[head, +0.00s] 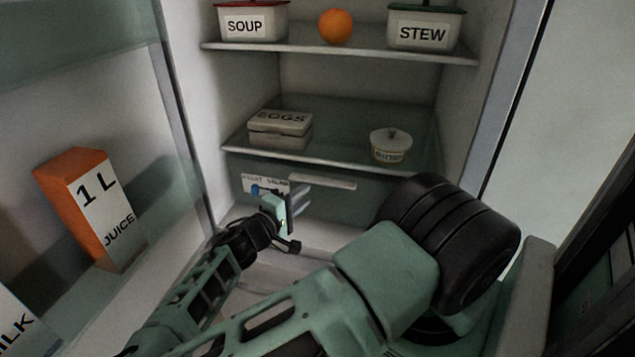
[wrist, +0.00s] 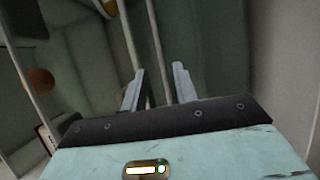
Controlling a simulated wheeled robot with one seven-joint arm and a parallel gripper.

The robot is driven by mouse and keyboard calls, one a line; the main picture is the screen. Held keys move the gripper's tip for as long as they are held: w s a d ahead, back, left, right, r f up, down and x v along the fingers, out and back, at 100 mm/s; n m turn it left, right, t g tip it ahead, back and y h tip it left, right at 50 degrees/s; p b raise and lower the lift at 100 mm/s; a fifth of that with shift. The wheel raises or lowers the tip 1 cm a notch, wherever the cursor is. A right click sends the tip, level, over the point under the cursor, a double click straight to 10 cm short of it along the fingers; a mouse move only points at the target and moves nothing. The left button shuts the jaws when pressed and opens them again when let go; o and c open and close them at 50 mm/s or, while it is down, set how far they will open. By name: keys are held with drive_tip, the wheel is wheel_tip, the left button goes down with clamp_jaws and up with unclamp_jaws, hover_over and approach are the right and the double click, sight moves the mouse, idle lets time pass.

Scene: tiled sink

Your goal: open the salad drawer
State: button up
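The salad drawer (head: 345,205) is the dark, see-through front under the lower fridge shelf in the head view. It looks shut. A pale horizontal handle (head: 323,182) runs along its upper part, and a partly hidden label (head: 265,185) is at its upper left. My gripper (head: 303,198) is in front of the drawer, just below and left of the handle in the picture. In the wrist view my gripper (wrist: 158,82) has its two fingers apart, with a gap between them. I cannot tell whether it touches the handle. My arm hides the drawer's lower right.
The lower shelf (head: 330,160) above the drawer holds an egg box (head: 280,130) and a butter pot (head: 391,145). A higher shelf holds a soup box (head: 250,24), an orange (head: 335,27) and a stew box (head: 423,32). A juice carton (head: 92,210) stands at left.

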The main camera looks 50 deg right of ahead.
sight(319, 184)
drive_tip(key=d+p, duration=0.1)
drive_tip(key=d, duration=0.6)
drive_tip(key=shift+a, duration=0.1)
clamp_jaws()
